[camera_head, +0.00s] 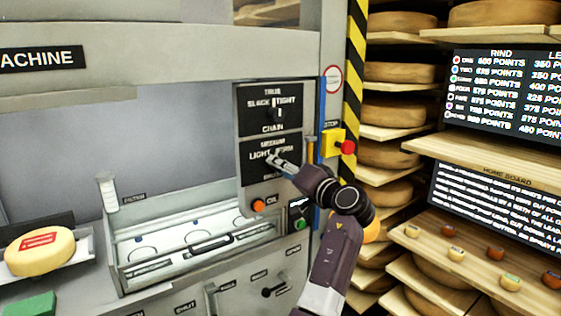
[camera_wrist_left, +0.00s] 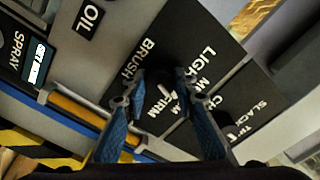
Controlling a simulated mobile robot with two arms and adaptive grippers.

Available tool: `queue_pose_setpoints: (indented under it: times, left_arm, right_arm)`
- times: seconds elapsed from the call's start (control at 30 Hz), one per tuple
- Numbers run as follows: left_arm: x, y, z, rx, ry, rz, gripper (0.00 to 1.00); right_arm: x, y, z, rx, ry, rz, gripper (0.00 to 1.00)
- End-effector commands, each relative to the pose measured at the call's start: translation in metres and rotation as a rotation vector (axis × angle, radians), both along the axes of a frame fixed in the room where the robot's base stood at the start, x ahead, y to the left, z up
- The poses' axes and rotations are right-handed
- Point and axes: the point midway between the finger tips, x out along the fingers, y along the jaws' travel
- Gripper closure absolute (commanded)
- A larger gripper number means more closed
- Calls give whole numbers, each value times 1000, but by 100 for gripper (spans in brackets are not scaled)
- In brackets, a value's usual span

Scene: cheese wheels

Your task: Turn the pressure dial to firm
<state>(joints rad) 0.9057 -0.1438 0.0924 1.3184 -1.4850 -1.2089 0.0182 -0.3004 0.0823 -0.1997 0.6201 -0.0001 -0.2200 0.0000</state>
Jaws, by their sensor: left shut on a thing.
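The pressure dial (camera_wrist_left: 153,85) is a dark knob on a black panel marked LIGHT, MEDIUM and FIRM, with BRUSH below. My left gripper (camera_wrist_left: 155,88) is shut on the dial, its two blue fingers on either side of it in the left wrist view. In the head view, my left gripper (camera_head: 275,160) reaches the panel (camera_head: 252,172) and covers most of the dial. A short white mark shows on the knob, but I cannot tell for certain which setting it points to. My right gripper is not in view.
The chain tension dial (camera_head: 277,112) is just above. An orange OIL button (camera_head: 258,205) and a green button (camera_head: 299,224) are below. A yellow stop box with a red button (camera_head: 347,147) is to the right. A cheese wheel (camera_head: 40,250) rests at left.

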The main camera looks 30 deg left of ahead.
Motion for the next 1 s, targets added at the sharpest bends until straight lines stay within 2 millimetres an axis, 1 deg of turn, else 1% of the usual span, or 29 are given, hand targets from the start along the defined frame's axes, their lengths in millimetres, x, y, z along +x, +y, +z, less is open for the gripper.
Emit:
queue_pose_setpoints:
  times: [0.03, 0.1, 0.3, 0.5, 0.7, 1.0]
  left_arm:
    - [0, 1, 5, 20, 40, 0, 98]
    - [0, 0, 6, 46, 99, 0, 98]
    - [0, 1, 6, 110, 255, 0, 98]
    - [0, 1, 5, 159, 375, 0, 98]
    - [0, 1, 5, 191, 449, 0, 98]
    - [0, 1, 4, 208, 488, 1, 98]
  right_arm:
    - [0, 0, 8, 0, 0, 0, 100]
    - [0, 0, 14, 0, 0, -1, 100]
    - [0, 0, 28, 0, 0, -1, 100]
    - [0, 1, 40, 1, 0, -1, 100]
    - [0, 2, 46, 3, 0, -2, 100]
    - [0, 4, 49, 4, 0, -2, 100]
